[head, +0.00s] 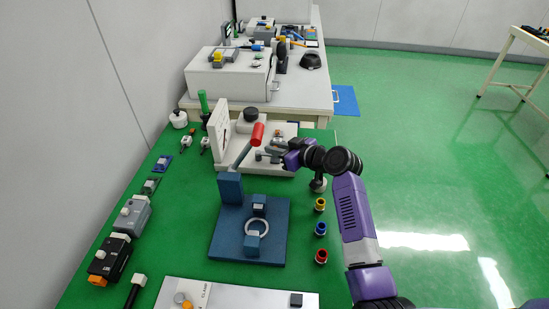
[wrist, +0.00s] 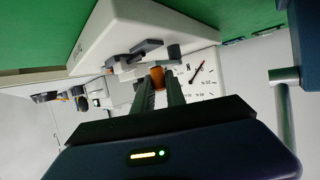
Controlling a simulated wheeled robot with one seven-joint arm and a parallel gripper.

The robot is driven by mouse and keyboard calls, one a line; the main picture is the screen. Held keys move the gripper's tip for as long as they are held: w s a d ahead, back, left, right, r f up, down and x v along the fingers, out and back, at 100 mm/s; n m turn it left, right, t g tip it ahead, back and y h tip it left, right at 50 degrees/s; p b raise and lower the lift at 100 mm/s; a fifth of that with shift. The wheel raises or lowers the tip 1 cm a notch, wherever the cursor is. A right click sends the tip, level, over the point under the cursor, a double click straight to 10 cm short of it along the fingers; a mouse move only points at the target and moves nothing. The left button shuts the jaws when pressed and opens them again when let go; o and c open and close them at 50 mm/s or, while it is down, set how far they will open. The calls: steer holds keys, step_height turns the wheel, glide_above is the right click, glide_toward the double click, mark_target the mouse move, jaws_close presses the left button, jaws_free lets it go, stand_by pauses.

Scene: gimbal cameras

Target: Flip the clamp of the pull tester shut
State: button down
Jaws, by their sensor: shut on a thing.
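The pull tester has a white base (head: 238,153) at the back of the green bench. Its upright dial panel (head: 222,126) shows "N" and a needle in the wrist view (wrist: 203,76). My gripper (head: 262,157) reaches in from the right, low over the base. In the wrist view my fingers (wrist: 159,86) are closed around a small orange piece (wrist: 157,75), which looks like the clamp's handle tip. Dark grey clamp parts (wrist: 139,51) show just beyond the fingertips, on the white base. My fingers hide part of the clamp, so its exact angle is unclear.
Small coloured cylinders (head: 320,229) line the bench's right edge. Several devices (head: 131,214) stand along the left. A white table (head: 300,93) is behind.

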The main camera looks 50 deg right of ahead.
steer(key=shift+w+d+n+y+b, duration=0.1)
steer(key=shift+d+n+y+b, duration=0.1)
steer(key=shift+n+y+b, duration=0.4)
steer(key=c, duration=1.4)
jaws_free()
steer(key=shift+o, duration=0.2)
steer(key=v, duration=0.7)
steer(key=shift+s+d+r, duration=0.1)
steer(key=shift+s+r, duration=0.1)
steer(key=shift+s, duration=0.1)
